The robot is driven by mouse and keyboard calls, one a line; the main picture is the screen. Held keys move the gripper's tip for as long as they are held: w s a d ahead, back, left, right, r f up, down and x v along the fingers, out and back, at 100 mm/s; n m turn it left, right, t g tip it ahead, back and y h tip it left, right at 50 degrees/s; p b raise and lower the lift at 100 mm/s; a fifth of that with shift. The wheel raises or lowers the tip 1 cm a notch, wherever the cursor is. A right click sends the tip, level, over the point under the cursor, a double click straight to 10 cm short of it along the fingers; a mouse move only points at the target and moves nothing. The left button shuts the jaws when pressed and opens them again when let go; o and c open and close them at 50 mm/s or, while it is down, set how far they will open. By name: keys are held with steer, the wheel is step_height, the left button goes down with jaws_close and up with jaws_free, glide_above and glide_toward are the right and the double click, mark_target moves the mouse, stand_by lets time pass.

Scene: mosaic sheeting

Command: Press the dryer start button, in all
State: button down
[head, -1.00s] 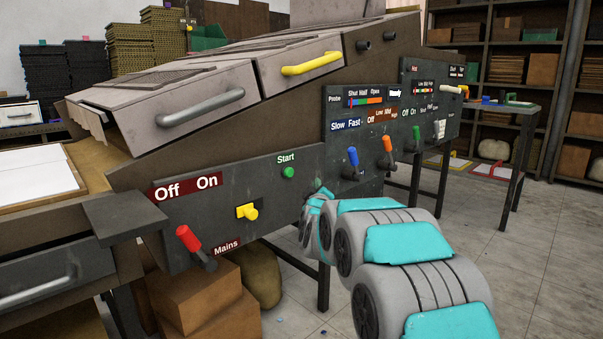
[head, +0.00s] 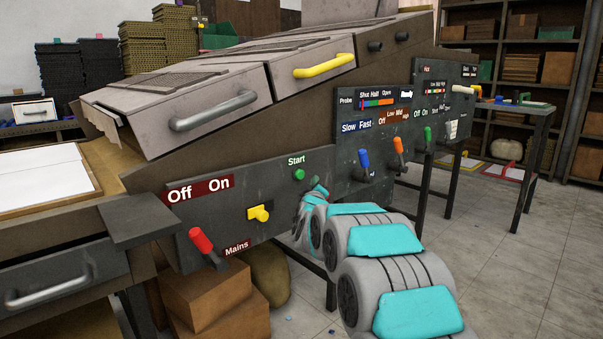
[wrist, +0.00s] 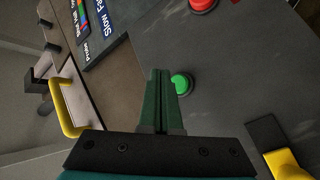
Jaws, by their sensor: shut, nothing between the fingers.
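The green start button (head: 299,175) sits under the white "Start" label on the dark control panel (head: 285,215). It also shows in the wrist view as a green dome (wrist: 181,83) in a dark collar. My gripper (wrist: 159,73) has its two dark green fingers closed together and empty. In the wrist view the fingertips are just left of the button and overlap the panel edge. I cannot tell the remaining gap to the panel.
A yellow switch (head: 259,213) and a red mains lever (head: 203,243) are left of the button. A red button (wrist: 203,4) shows at the top of the wrist view. Blue (head: 364,160) and orange (head: 398,147) levers are on the panel to the right.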

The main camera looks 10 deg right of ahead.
mark_target(300, 174)
steer(key=shift+w+a+r+p, duration=0.1)
steer(key=shift+w+a+p, duration=0.35)
steer(key=shift+w+p, duration=0.2)
steer(key=shift+w+a+p, duration=0.45)
steer(key=shift+w+p, duration=0.2)
steer(key=shift+w+a+p, duration=0.15)
steer(key=shift+p, duration=0.3)
stand_by(0.9)
steer(key=shift+w+a, duration=0.1)
steer(key=shift+w, duration=0.1)
